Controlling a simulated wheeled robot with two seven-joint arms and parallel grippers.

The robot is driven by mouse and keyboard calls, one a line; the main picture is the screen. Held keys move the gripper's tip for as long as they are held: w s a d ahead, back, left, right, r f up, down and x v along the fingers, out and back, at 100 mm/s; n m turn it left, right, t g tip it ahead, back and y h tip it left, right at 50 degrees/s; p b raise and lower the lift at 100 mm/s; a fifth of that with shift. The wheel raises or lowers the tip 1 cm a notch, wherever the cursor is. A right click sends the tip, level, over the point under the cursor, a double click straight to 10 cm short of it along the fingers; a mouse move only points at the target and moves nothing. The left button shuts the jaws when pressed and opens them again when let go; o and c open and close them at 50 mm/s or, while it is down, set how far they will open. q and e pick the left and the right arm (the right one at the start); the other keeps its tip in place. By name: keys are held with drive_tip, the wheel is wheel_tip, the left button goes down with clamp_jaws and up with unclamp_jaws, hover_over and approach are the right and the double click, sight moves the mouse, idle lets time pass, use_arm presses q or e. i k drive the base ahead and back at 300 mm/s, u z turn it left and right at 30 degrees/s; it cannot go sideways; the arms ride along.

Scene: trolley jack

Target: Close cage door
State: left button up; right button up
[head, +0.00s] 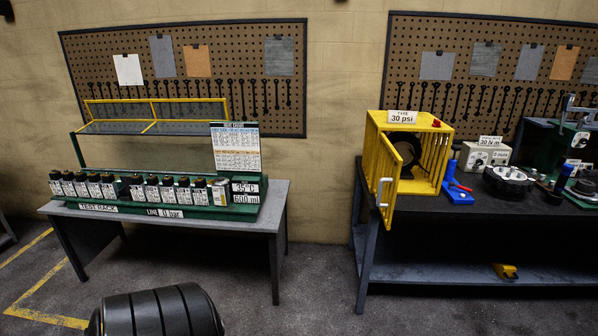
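The yellow cage (428,150) stands on the left end of the dark workbench at the right. It has a "TYPE 30 psi" sign on top and a red knob at its top right. A dark round wheel or tyre (404,150) shows inside it. The yellow barred cage door (386,172) stands open at the front left and swings out toward me. A pale handle (381,192) is on the door's free edge. Neither of my grippers shows in the head view.
A blue tool (457,192), a white "30 N m" box (484,156) and a dark round part (507,181) sit right of the cage. A grey bench (272,222) with a green test rack stands left. A black ribbed object (158,312) is at the bottom. Floor between benches is clear.

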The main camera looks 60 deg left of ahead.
sight(389, 159)
drive_tip(key=u, duration=0.9)
drive_tip(key=i, duration=1.65)
drive_tip(key=u, duration=1.65)
